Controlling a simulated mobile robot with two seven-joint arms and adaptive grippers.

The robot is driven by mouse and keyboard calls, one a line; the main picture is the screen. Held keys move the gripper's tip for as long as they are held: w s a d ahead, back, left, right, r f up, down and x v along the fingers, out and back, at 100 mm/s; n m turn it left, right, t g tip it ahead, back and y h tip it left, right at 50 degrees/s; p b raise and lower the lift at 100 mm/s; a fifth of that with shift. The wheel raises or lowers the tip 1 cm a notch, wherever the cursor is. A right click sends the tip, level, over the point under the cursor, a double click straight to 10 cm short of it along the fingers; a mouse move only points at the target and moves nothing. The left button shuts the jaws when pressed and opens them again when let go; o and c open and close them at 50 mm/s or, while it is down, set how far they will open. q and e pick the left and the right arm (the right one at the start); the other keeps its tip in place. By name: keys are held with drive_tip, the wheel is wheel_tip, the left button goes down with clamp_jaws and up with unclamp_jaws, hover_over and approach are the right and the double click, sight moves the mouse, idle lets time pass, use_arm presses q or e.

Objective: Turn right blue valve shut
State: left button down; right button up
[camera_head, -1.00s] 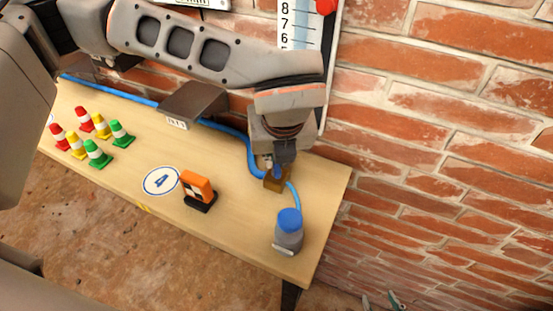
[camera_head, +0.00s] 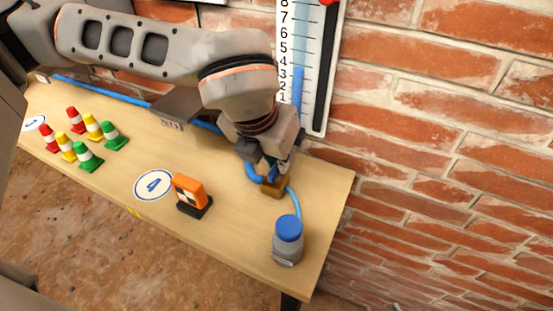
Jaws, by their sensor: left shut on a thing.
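The right blue valve (camera_head: 273,172) sits on a small brass block (camera_head: 272,187) at the right end of the wooden bench, in line with a blue hose (camera_head: 294,201). Only a little of its blue handle shows, as my left gripper (camera_head: 268,163) covers it from above. The left gripper points down and is shut on the valve handle. The handle's exact angle is hidden. My right gripper is not in view.
An orange device (camera_head: 190,195) stands beside a round sign marked 4 (camera_head: 154,185). Several small cones (camera_head: 87,157) stand at left. A brick wall and a level gauge (camera_head: 312,70) rise behind.

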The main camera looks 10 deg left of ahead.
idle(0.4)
use_arm(q)
drive_tip(key=c, duration=2.1)
unclamp_jaws()
drive_tip(key=shift+c, duration=0.2)
drive_tip(key=d+v, duration=0.1)
drive_tip(key=v, duration=1.1)
drive_tip(key=shift+a, duration=0.45)
